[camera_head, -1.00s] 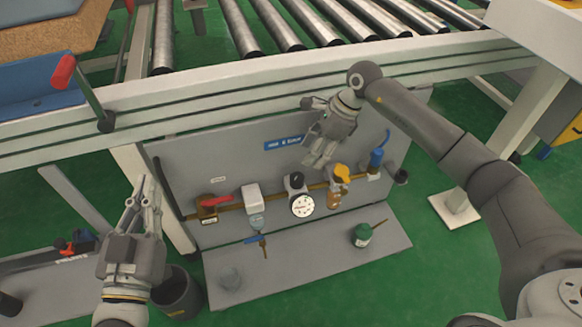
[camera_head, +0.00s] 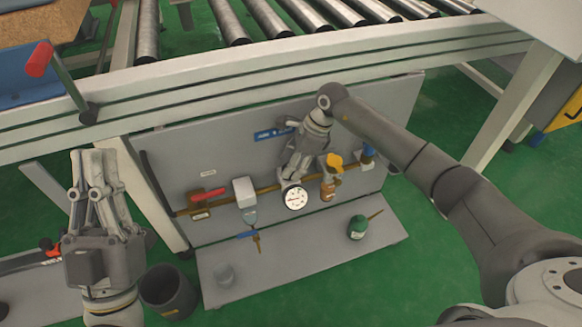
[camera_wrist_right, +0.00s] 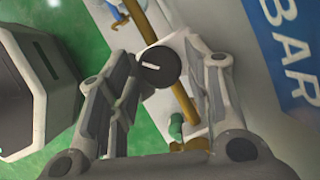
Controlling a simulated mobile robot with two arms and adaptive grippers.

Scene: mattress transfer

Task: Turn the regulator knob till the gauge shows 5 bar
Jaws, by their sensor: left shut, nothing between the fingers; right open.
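The regulator knob (camera_wrist_right: 159,67) is black with a white mark and shows in the right wrist view; in the head view my right gripper hides it. My right gripper (camera_head: 290,176) is open over the regulator. In the right wrist view, its fingers stand on either side of the knob, and I cannot tell whether they touch it. The round white gauge (camera_head: 295,197) sits just below this gripper in the head view; its reading is too small to make out. My left gripper (camera_head: 94,157) is shut and empty, at the left, away from the panel.
A grey panel (camera_head: 165,146) carries a brass pipe with a red-handled valve (camera_head: 208,194), a white-topped filter (camera_head: 244,190) and a yellow-topped unit (camera_head: 333,163). A green can (camera_head: 357,228) stands on the base plate. A dark bin (camera_head: 168,292) is beside it. The conveyor frame (camera_head: 300,72) runs above.

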